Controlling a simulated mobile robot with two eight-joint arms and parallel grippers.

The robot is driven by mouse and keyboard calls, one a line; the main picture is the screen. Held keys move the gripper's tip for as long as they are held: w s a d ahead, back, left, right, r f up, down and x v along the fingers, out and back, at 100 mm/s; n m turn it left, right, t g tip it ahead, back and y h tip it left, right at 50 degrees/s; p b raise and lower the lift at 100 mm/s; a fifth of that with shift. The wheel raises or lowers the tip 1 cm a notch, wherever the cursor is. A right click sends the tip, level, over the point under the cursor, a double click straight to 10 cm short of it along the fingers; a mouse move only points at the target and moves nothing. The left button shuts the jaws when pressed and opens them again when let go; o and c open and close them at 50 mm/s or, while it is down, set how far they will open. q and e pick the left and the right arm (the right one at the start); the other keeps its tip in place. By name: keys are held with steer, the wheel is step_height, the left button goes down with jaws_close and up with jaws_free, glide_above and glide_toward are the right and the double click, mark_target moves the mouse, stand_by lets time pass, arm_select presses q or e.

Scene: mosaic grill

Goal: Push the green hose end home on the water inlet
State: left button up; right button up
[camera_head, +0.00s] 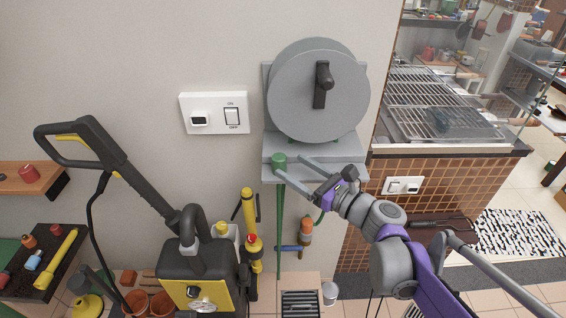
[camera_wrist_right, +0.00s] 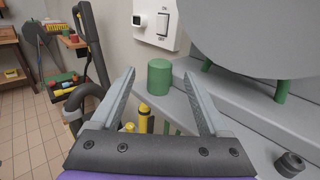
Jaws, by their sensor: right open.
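A short green cylinder (camera_head: 279,160), which looks like the green hose end, stands upright at the left end of the grey ledge below the reel. In the right wrist view, the green cylinder (camera_wrist_right: 159,78) shows between my fingertips, with a gap on both sides. My right gripper (camera_head: 288,163) is open and empty, its fingers pointing at the cylinder. I cannot tell whether the tips reach past its sides. A green hose (camera_head: 281,225) hangs down below the ledge. I cannot identify the water inlet for certain. My left gripper is not in view.
The grey reel (camera_head: 318,90) with a black crank rises close behind the ledge (camera_head: 345,146). A switch panel (camera_head: 214,113) is on the wall to the left. A black and yellow pressure washer (camera_head: 200,285) stands lower left. The grill counter (camera_head: 450,146) is at right.

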mark_target(284, 162)
steer(key=x, duration=0.6)
steer(key=shift+w+f, duration=0.1)
steer(key=shift+f, duration=0.1)
jaws_close()
